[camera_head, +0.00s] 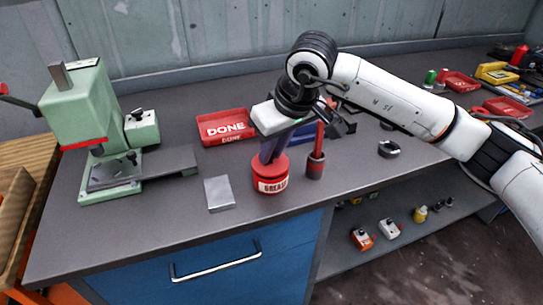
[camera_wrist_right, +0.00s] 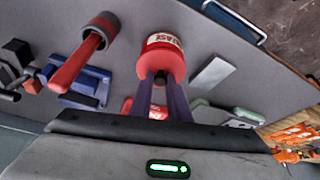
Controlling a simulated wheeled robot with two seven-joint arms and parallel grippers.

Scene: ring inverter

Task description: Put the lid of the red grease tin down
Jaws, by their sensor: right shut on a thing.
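The red grease tin (camera_head: 272,186), with a white label, stands upright near the front edge of the bench. Its red lid (camera_head: 282,167) is at the top of the tin, with no clear gap between them; I cannot tell if it is fully seated. My right gripper (camera_head: 270,156) points down from above, its purple fingers shut on the lid's small dark knob. In the right wrist view, the fingers (camera_wrist_right: 160,84) meet at the middle of the lid (camera_wrist_right: 164,64), with the tin (camera_wrist_right: 163,41) behind it. My left gripper is not in view.
A red-handled tool in a red and grey cup (camera_head: 316,166) stands close right of the tin. A grey plate (camera_head: 219,194) lies to the left. The red DONE tray (camera_head: 225,128) is behind, and a green press (camera_head: 88,130) stands far left. A black ring (camera_head: 389,149) lies right.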

